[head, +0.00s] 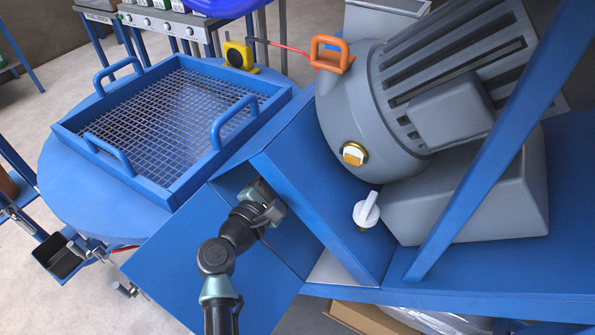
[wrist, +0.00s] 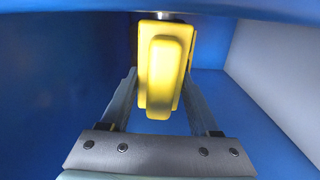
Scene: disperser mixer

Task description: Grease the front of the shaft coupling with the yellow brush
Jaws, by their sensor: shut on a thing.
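The yellow brush (wrist: 165,65) is between the two fingers of my gripper (wrist: 163,90) in the wrist view. The gripper is shut on its blocky yellow body, and no bristles show. A small piece of bare metal (wrist: 170,16) shows just beyond the far end of the brush. I cannot tell if it is the shaft coupling or if the brush touches it. In the head view my gripper (head: 262,203) reaches into the blue housing (head: 312,205) beneath the grey motor. The fingers, the brush and the coupling are hidden there.
Blue walls close in around the gripper. The grey motor (head: 385,110) stands above right, with a white-handled valve (head: 367,210) beside it. A blue-framed mesh screen (head: 160,195) lies on the round lid at left. A slanted blue beam (head: 492,150) crosses the right.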

